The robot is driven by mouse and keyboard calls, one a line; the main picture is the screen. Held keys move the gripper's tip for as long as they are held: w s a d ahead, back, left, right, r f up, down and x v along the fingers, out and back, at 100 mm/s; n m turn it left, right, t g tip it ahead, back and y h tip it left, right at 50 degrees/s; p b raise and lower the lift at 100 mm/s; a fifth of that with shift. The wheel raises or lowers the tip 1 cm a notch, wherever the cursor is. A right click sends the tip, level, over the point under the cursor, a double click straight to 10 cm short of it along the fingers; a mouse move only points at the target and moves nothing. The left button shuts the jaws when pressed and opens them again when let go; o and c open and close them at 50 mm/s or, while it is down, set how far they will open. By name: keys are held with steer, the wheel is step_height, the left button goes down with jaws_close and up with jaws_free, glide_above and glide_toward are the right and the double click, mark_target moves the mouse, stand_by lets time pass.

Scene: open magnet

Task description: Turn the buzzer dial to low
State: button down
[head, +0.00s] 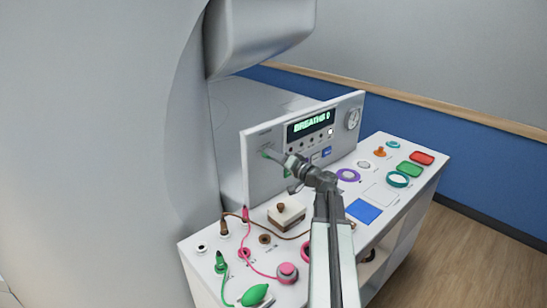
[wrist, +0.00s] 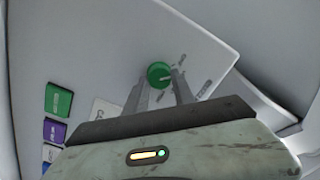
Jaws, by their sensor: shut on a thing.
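The buzzer dial looks to be the round green knob (wrist: 159,74) on the white upright panel (head: 262,185), with a dark pointer line on its face. In the head view the dial is a small green spot (head: 265,153) at the panel's upper left. My gripper (wrist: 161,84) has its two fingers on either side of the knob and is shut on it. In the head view my gripper (head: 272,156) reaches to the panel from the right. The labels around the dial are too small to read.
The panel carries a lit display (head: 311,124), a gauge (head: 353,118) and several buttons. The white table (head: 385,195) below holds a wooden-topped box (head: 286,214), cords with plugs, a green bulb (head: 254,295), coloured rings and trays. A large grey housing (head: 110,150) stands at left.

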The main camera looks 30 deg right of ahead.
steer(key=shift+f+m, duration=0.1)
steer(key=shift+m, duration=1.9)
steer(key=c, duration=1.1)
jaws_free()
steer(key=shift+o, duration=0.2)
steer(key=s+d, duration=0.1)
steer(key=s, duration=0.6)
steer(key=shift+s+d+b, duration=0.2)
steer(key=shift+s+b, duration=0.15)
